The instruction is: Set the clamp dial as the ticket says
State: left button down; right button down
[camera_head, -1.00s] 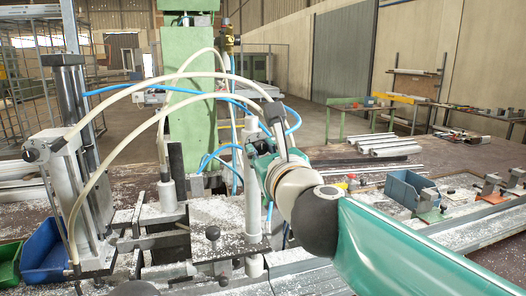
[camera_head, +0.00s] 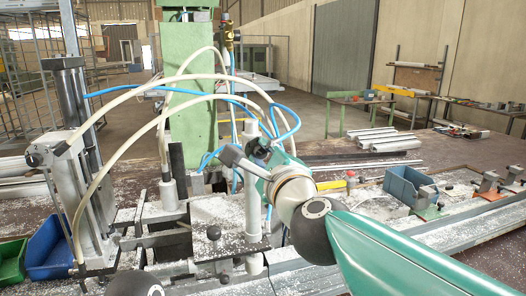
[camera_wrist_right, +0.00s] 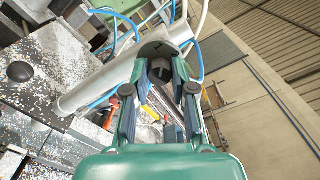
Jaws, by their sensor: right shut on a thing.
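A dark round knob (camera_wrist_right: 159,70), which appears to be the clamp dial, sits at the upper end of a pale grey cylinder (camera_wrist_right: 100,88) in the right wrist view. My right gripper (camera_wrist_right: 165,82) is shut on it, one finger on each side. In the head view the right gripper (camera_head: 258,150) is at the top of the upright pale post (camera_head: 252,205), and it hides the dial. I cannot read any dial marks. I can make out no ticket.
White and blue hoses (camera_head: 150,90) arch close over the right gripper. A blue bin (camera_head: 50,255) stands at the left and another blue bin (camera_head: 404,187) at the right. A flat plate with a dark knob (camera_head: 213,232) lies left of the post. Metal profiles (camera_head: 382,138) lie behind.

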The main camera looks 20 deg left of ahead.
jog(key=shift+a+f+n+p, duration=0.1)
jog(key=shift+n+p, duration=0.25)
jog(key=shift+n, duration=0.85)
jog(key=shift+f, duration=0.1)
jog(key=c, duration=0.9)
grip_release()
jog(key=shift+s, duration=0.1)
jog(key=shift+c, duration=0.2)
jog(key=shift+s+d+r, duration=0.2)
jog(key=shift+s+d, duration=0.2)
jog(key=shift+s, duration=0.1)
jog(key=v, duration=1)
jog(key=shift+s+d, duration=0.25)
jog(key=shift+s, duration=0.1)
jog(key=shift+f, duration=0.15)
